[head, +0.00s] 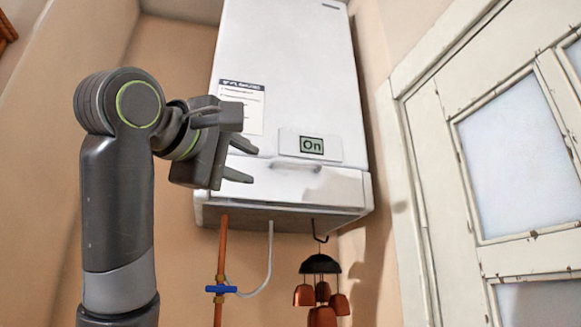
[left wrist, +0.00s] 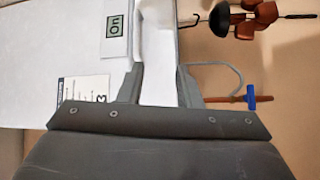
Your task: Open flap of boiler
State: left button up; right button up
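The white boiler (head: 285,70) hangs on the wall in the head view. Its flap (head: 335,187) is the strip along the bottom of its front, below the "On" display (head: 311,145). The flap looks roughly flush with the front; a lip shows near its top middle. My left gripper (head: 248,163) is in front of the boiler's lower left, fingers apart and pointing right. In the left wrist view the open left gripper (left wrist: 159,70) has the pale flap (left wrist: 155,60) between and beyond its fingers. Nothing is visibly held; contact cannot be told. My right gripper is out of view.
A copper pipe with a blue valve (head: 221,289) and a pale hose (head: 269,260) run below the boiler. A wind chime (head: 320,265) hangs from a hook under it. A paned window (head: 520,150) stands at the right. Bare wall lies left of the boiler.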

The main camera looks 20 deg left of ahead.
pick_arm(q)
jog(key=s+r, duration=0.3)
jog(key=s, duration=0.1)
jog(key=p, duration=1)
send_near(295, 161)
jog(key=shift+h, duration=0.4)
jog(key=x, duration=0.7)
jog(key=shift+w+a, duration=0.2)
jog(key=shift+w, duration=0.1)
jog(key=shift+w+d, duration=0.15)
jog(key=shift+w, duration=0.3)
grip_shut()
